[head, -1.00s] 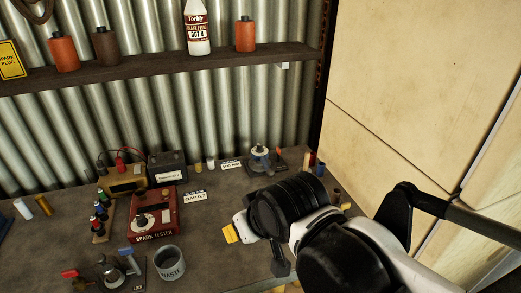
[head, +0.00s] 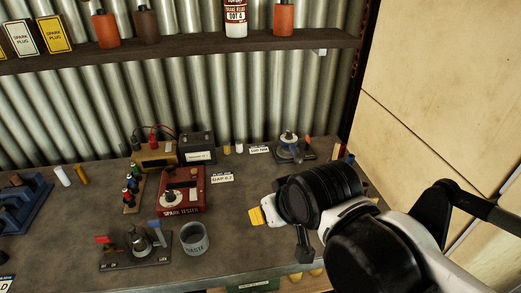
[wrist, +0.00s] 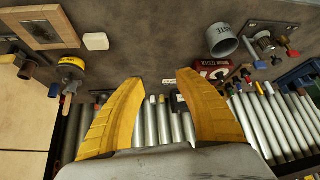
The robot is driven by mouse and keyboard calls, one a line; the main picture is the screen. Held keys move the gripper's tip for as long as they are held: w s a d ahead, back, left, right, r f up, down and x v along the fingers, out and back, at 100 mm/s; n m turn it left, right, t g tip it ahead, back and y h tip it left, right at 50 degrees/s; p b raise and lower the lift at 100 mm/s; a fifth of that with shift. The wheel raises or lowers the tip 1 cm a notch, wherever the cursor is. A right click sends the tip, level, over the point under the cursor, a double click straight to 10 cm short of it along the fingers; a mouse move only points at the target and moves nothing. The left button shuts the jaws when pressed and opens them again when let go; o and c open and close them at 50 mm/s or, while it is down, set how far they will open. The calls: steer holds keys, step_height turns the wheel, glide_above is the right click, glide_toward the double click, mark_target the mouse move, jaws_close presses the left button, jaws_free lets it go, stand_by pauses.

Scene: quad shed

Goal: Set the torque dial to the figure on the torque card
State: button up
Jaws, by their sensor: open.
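A small white card (head: 260,149) stands at the back of the bench in the head view; its print is too small to read. Right of it, a round blue device with a pale top (head: 289,146) sits on a dark base with an orange-tipped part; it may carry the torque dial, but I cannot tell. A red spark tester (head: 183,190) has a white dial with a dark knob, and a card beside it reads GAP 0.7 (head: 222,178). My gripper (head: 257,216) is over the bench, right of these; its yellow fingers are spread and empty in the wrist view (wrist: 160,80).
A grey waste cup (head: 195,240) and a lever stand (head: 138,245) are at the front. A battery box (head: 197,147) and a yellow-brown meter (head: 156,156) stand behind the tester. A shelf (head: 180,50) with bottles runs above. A pale cabinet (head: 440,90) bounds the right.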

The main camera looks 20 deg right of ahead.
steer(key=shift+o, duration=0.4)
steer(key=shift+r, duration=0.1)
steer(key=w+d+r+n+g+p, duration=0.1)
steer(key=w+d+r+p, duration=0.2)
steer(key=w+d, duration=0.4)
steer(key=w+d+r+n+g+p, duration=0.1)
steer(key=w+d+r+n+p, duration=0.25)
steer(key=w, duration=0.55)
steer(key=w+d+f+n+g+y+p, duration=0.15)
steer(key=w+d+f, duration=0.4)
steer(key=d, duration=0.65)
steer(key=w+d+f+y+p, duration=0.1)
steer(key=w+d+f+p, duration=0.4)
steer(key=d, duration=0.6)
steer(key=b, duration=0.3)
glide_toward(290, 131)
steer(key=x, duration=0.5)
steer(key=shift+w+a, duration=0.1)
steer(key=shift+a, duration=0.25)
steer(key=shift+x, duration=2.45)
steer(key=shift+d+f, duration=0.1)
steer(key=shift+d, duration=0.15)
steer(key=shift+c, duration=0.5)
